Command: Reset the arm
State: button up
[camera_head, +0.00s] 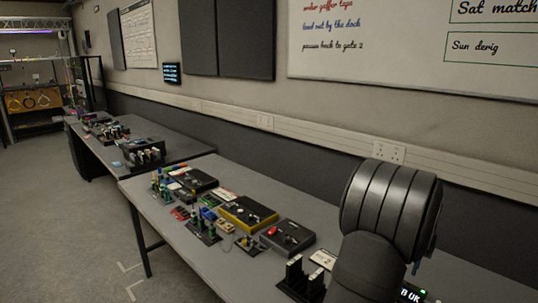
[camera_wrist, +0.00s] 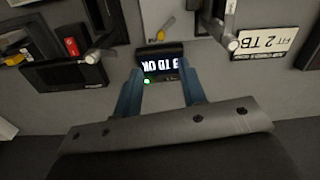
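My gripper (camera_wrist: 160,92) shows in the wrist view with two blue fingers set apart. I see nothing held between them. A small black display (camera_wrist: 160,62) with lit white text and a green light lies beyond the fingertips. In the head view my dark arm covers the right front of the table (camera_head: 210,254), and my gripper is hidden behind it. Part of the lit display (camera_head: 412,293) shows at the arm's lower right edge.
A black box with a red part (camera_head: 287,237) and a yellow-edged box (camera_head: 247,213) stand on the table. A black rack (camera_head: 302,280) stands close left of my arm. A white label card (camera_wrist: 265,44) lies right of the fingers. The wall runs behind the table.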

jog(key=shift+s+a+f+n, duration=0.1)
jog(key=shift+a+f+n, duration=0.15)
jog(key=shift+n, duration=1.1)
jog(key=shift+s+a+f+n, duration=0.1)
jog(key=shift+a+f+n, duration=0.2)
jog(key=shift+n, duration=1)
jog(key=shift+a+f+n, duration=0.1)
jog(key=shift+f+n, duration=0.25)
jog(key=shift+n, duration=1)
jog(key=shift+f, duration=0.15)
jog(key=c, duration=0.6)
jog(key=shift+f+m+t, duration=0.3)
jog(key=shift+m, duration=0.2)
grip_shut()
jog(key=shift+s+d+f+m+t+h, duration=0.1)
jog(key=shift+d+f+m+t+h, duration=0.15)
jog(key=shift+f+m+t, duration=0.5)
jog(key=shift+w+d+f+m+t+h, duration=0.15)
jog(key=shift+f+m+h, duration=0.3)
jog(key=shift+m, duration=0.6)
jog(key=shift+s+d+f+m+t+h, duration=0.15)
jog(key=shift+d+f+m+t+h, duration=0.1)
jog(key=shift+f+m+t, duration=0.5)
jog(key=shift+r+g, duration=0.1)
jog(key=shift+g, duration=0.15)
